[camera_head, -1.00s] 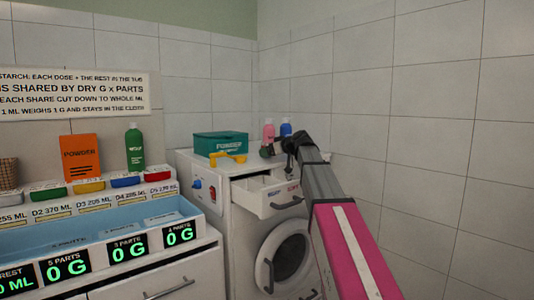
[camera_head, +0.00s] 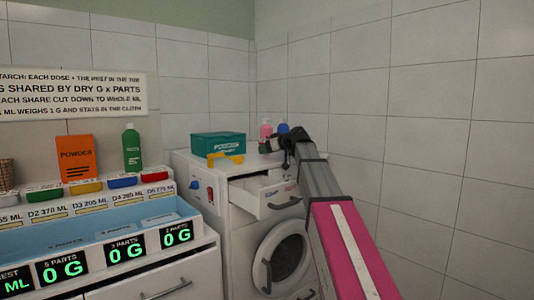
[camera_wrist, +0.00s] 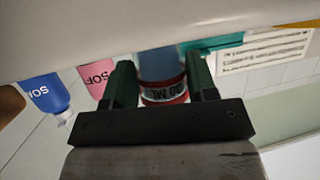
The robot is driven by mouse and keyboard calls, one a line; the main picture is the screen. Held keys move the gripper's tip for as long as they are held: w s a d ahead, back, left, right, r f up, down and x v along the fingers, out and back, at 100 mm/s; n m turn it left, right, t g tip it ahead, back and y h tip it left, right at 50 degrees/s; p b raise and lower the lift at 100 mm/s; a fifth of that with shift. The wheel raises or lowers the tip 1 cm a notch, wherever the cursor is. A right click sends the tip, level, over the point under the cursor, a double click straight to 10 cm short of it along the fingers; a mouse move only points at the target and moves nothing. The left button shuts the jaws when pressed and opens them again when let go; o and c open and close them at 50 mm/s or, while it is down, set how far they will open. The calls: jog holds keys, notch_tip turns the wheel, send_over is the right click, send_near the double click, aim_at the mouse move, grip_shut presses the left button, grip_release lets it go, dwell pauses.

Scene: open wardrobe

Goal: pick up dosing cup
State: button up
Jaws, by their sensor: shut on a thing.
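The dosing cup (camera_wrist: 161,70) is a bluish see-through cup with a red-edged band marked in ML. In the wrist view it sits between the two dark green fingers of my gripper (camera_wrist: 162,78), which is shut on it. In the head view my gripper (camera_head: 277,146) is dark and small, above the right part of the washing machine top (camera_head: 237,168), in front of two bottles. The cup is not clearly seen there. I cannot tell whether it touches the top.
Behind my gripper stand a pink bottle (camera_head: 266,129) and a blue bottle (camera_head: 283,128). A teal powder box (camera_head: 218,144) and a yellow scoop (camera_head: 226,159) are to the left. The washer's drawer (camera_head: 265,195) is open below. A tiled wall (camera_head: 420,130) is close at right.

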jog(key=r, duration=0.3)
jog(key=shift+s+a, duration=0.2)
jog(key=s+a+r, duration=0.6)
jog(key=s+a, duration=0.1)
jog(key=a, duration=0.1)
jog(key=shift+a+r, duration=0.2)
jog(key=shift+a, duration=0.15)
